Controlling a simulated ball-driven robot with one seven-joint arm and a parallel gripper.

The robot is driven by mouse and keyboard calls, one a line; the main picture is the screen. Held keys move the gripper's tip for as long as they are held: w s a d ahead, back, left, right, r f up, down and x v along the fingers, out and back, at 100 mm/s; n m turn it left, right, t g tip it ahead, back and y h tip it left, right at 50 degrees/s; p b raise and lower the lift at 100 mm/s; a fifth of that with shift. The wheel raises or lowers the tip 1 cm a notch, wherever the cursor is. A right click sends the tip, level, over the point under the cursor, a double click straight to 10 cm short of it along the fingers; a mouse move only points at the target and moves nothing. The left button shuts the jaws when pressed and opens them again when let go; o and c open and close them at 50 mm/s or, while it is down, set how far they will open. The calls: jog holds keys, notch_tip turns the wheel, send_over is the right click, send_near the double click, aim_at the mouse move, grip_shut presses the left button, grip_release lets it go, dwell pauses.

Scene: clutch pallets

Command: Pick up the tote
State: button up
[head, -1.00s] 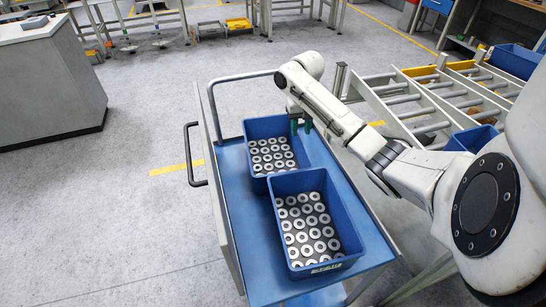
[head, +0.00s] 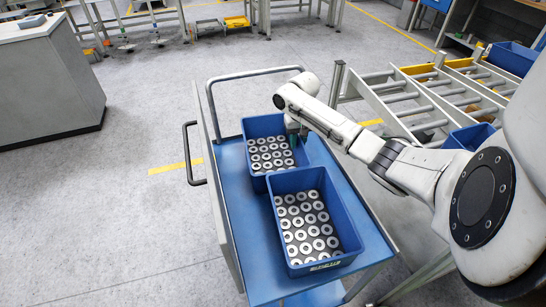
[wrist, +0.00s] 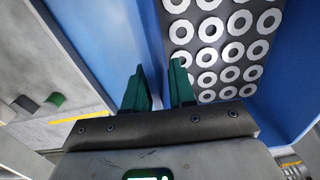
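Two blue totes with rows of grey-white rings inside stand on a blue cart. The far tote (head: 258,182) is behind the near tote (head: 345,215). My gripper (head: 293,142) is low at the right wall of the far tote, towards its back corner. In the wrist view, my gripper (wrist: 158,80) has its two green fingers apart, with the blue tote wall (wrist: 152,40) running into the gap between them. The right finger is on the side of the rings. I cannot tell whether either finger touches the wall.
The cart (head: 262,285) has a grey rail at its back and a black handle at left. A roller conveyor (head: 425,105) stands to the right with another blue tote (head: 470,137) beside it. A grey cabinet (head: 45,90) is far left. Floor left of the cart is clear.

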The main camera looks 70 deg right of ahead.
grip_shut()
dwell(1.0)
jog(key=shift+r, duration=0.1)
